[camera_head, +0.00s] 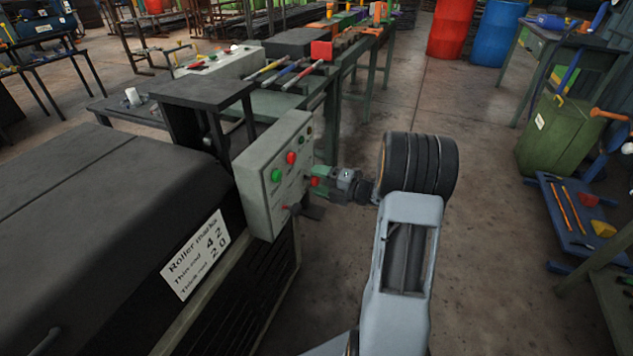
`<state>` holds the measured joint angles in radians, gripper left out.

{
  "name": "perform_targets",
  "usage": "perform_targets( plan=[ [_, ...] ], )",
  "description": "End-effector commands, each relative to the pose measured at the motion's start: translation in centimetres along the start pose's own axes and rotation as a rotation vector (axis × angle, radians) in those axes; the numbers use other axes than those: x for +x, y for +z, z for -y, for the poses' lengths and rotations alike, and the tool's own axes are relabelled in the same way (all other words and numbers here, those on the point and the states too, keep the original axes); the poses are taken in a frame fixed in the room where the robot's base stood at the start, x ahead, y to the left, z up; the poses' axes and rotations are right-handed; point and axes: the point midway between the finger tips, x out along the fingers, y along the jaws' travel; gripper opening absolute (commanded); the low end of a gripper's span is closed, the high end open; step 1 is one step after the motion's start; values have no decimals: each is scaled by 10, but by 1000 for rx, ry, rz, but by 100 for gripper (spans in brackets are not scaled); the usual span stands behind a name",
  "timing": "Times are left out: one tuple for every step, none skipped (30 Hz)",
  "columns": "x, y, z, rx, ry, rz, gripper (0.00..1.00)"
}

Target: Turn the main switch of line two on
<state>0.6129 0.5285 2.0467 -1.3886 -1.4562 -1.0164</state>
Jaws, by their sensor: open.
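A grey-green control box (262,182) stands at the side of a dark machine. Its face carries a green button (276,175), a red button (291,157), small lamps or buttons near the top right, and a small reddish part (287,207) low down. No marking for line two is readable, so I cannot tell which part is the main switch. My gripper (317,182) is open close to the right part of the box's face. A red part shows at its fingertips; I cannot tell whether the fingers touch or surround it. My wrist hides little of the face.
A white sign (195,255) headed "Roller marks" is on the dark machine (90,200). A bench with tools (290,72) stands behind the box. A green bin (556,138) and a blue low cart (575,215) stand at right. The floor between is clear.

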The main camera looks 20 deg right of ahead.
Motion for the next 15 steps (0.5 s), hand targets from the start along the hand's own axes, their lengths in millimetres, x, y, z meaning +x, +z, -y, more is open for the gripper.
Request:
perform_targets(
  plan=[
    [4,0,1,0,0,-2,65],
    [6,0,0,0,0,-1,65],
    [7,0,0,1,0,-1,65],
    [8,0,0,1,0,0,65],
    [9,0,0,1,0,0,65],
    [10,0,0,1,0,0,65],
    [11,0,0,2,0,0,65],
    [11,0,0,2,0,1,65],
    [11,0,0,2,0,1,65],
    [11,0,0,2,0,1,65],
    [11,0,0,2,0,1,65],
    [11,0,0,2,0,1,65],
    [11,0,0,2,0,1,65],
    [11,0,0,2,0,1,65],
    [11,0,0,2,0,1,63]
  ],
)
